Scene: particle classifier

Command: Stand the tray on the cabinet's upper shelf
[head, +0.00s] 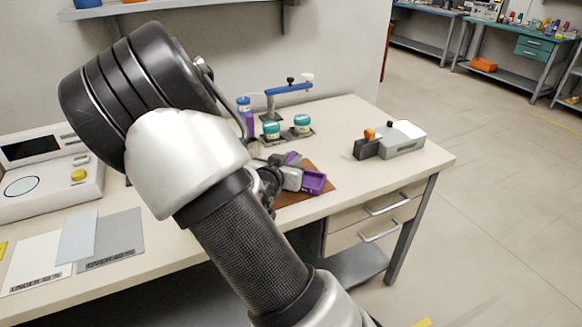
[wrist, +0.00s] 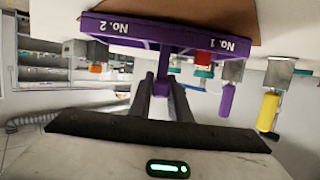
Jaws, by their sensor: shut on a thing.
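The tray is purple with raised edges and labels "No. 2" and "No. 1", which read upside down in the wrist view (wrist: 150,29). In the head view the tray (head: 313,182) shows partly, over a brown mat on the workbench. My gripper (wrist: 163,90) is shut on the tray's purple stem. I cannot tell whether the tray touches the mat. A grey shelved unit (wrist: 62,72) stands far off in the wrist view; I cannot tell whether it is the cabinet.
The brown mat (head: 318,171) lies on the workbench (head: 235,228). Behind it are teal-lidded jars (head: 303,120) and a blue-armed stand (head: 290,88). A grey device (head: 400,139) sits at right, a scale-like machine (head: 50,180) at left. Open floor (head: 500,200) lies right of the bench.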

